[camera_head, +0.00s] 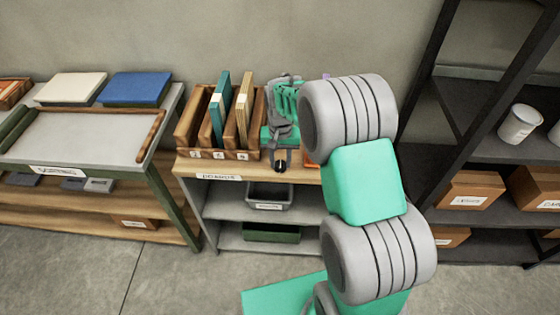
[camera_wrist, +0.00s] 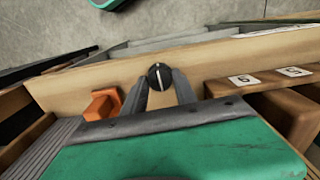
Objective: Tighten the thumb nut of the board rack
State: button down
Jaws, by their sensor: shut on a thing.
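The thumb nut (camera_wrist: 160,76) is a small round black knob with a pale line across its face. In the wrist view it sits between the tips of my gripper (camera_wrist: 161,80), which is shut on it. In the head view my gripper (camera_head: 281,157) points down at the shelf's front edge, right of the board rack (camera_head: 218,154). The board rack is wooden, with number labels and upright boards, teal and cream among them. Its labelled edge also shows at right in the wrist view (camera_wrist: 262,79). The nut's shaft and seat are hidden.
An orange piece (camera_wrist: 103,105) stands close beside my fingers. The rack stands on a wooden-topped shelf unit (camera_head: 193,168) with grey and green bins below. A table with a tray (camera_head: 85,135) is at left; a dark shelf (camera_head: 480,150) with boxes is at right.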

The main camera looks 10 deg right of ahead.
aim_at(280, 164)
jog(key=shift+m, duration=0.3)
jog(key=c, duration=1)
grip_release()
jog(key=shift+o, duration=0.2)
notch_tip(280, 164, up, 8)
jog(key=shift+f+b, duration=0.1)
jog(key=shift+b, duration=0.4)
